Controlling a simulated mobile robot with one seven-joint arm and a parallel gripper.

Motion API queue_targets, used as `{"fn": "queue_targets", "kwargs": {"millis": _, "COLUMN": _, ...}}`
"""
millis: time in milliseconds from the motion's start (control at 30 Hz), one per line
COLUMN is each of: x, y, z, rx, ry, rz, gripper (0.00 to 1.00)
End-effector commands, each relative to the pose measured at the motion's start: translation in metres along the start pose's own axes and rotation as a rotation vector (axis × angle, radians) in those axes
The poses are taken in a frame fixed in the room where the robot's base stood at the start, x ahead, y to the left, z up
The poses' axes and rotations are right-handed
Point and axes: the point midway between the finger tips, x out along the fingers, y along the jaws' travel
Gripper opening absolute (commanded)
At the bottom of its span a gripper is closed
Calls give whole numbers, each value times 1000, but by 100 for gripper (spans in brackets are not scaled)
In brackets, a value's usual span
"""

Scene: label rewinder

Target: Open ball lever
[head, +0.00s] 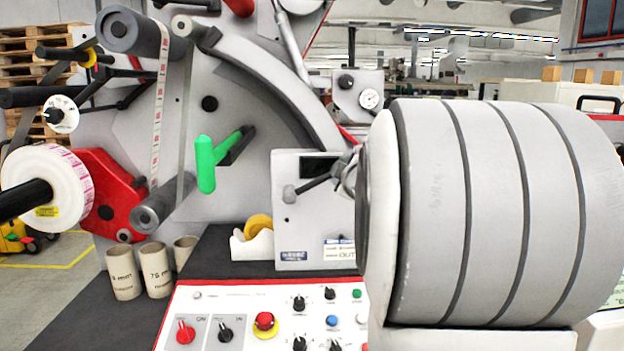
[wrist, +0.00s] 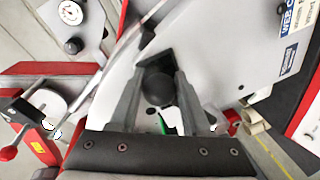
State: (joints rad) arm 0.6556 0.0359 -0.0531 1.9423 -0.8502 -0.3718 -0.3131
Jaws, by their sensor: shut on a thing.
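In the wrist view a black ball knob (wrist: 158,90) sits between the two grey fingers of my gripper (wrist: 158,86). The fingers are shut on the ball, one on each side. The lever's shaft is hidden behind the ball, and a dark angular bracket shows just beyond it. In the head view my large arm link covers the right side and hides most of the gripper.
A green handle (head: 205,165) stands on the machine plate left of the box. A pressure gauge (head: 370,98) and black knob (head: 346,82) sit above it. The control panel (head: 265,315), cardboard cores (head: 123,272) and a label roll (head: 50,187) lie below and left.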

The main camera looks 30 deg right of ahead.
Motion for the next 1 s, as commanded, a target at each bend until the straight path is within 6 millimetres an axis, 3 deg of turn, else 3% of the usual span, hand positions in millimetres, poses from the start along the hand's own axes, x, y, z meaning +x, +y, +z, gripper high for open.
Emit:
{"fn": "queue_targets", "kwargs": {"millis": 100, "x": 0, "y": 1, "z": -10, "rx": -34, "ry": 5, "rz": -3, "gripper": 0}}
{"fn": "queue_targets", "kwargs": {"millis": 700, "x": 0, "y": 3, "z": -16, "rx": -74, "ry": 3, "rz": -5, "gripper": 0}}
{"fn": "queue_targets", "kwargs": {"millis": 733, "x": 0, "y": 3, "z": -16, "rx": -74, "ry": 3, "rz": -5, "gripper": 51}}
{"fn": "queue_targets", "kwargs": {"millis": 900, "x": 0, "y": 3, "z": -15, "rx": -73, "ry": 2, "rz": -5, "gripper": 78}}
{"fn": "queue_targets", "kwargs": {"millis": 1000, "x": 0, "y": 3, "z": -14, "rx": -72, "ry": -1, "rz": -5, "gripper": 78}}
